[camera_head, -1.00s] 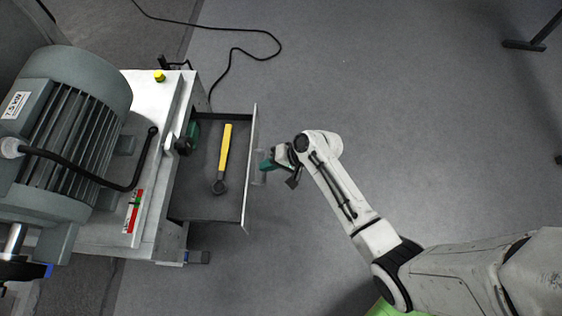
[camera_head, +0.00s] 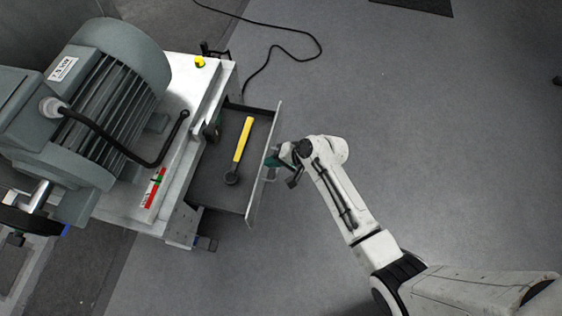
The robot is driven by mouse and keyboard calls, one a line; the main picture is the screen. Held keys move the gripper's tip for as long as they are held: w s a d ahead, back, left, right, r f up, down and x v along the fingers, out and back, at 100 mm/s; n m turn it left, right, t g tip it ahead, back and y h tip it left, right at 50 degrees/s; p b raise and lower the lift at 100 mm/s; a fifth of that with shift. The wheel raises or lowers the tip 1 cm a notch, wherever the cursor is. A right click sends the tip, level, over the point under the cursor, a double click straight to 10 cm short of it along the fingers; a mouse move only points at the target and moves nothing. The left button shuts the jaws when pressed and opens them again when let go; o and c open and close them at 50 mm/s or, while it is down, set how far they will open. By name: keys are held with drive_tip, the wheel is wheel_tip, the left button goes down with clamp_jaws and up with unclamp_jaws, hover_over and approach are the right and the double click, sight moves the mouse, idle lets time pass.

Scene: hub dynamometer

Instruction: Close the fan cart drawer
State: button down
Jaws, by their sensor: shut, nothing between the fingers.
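The fan cart (camera_head: 215,83) stands at the left with a large grey motor on its top. Its drawer (camera_head: 215,188) is pulled out to the right, showing a dark inside. A yellow-handled tool (camera_head: 242,142) with a dark round head lies in the drawer. A dark green item shows at the drawer's inner end, partly hidden by the cart top. My gripper (camera_head: 271,164) is shut and empty at the outer side of the drawer front (camera_head: 263,165), close to or against it; I cannot tell if it touches.
The grey motor (camera_head: 100,110) carries a black cable across the cart top. A yellow knob (camera_head: 199,62) sits at the cart's far edge. A black cord (camera_head: 290,55) lies on the floor behind the drawer.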

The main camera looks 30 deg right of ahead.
drive_tip(key=w+a+b, duration=0.1)
drive_tip(key=w+a, duration=0.9)
drive_tip(key=a, duration=0.1)
drive_tip(key=shift+w+b, duration=0.35)
drive_tip(key=shift+w, duration=0.05)
drive_tip(key=shift+s+d, duration=0.1)
drive_tip(key=shift+d, duration=0.05)
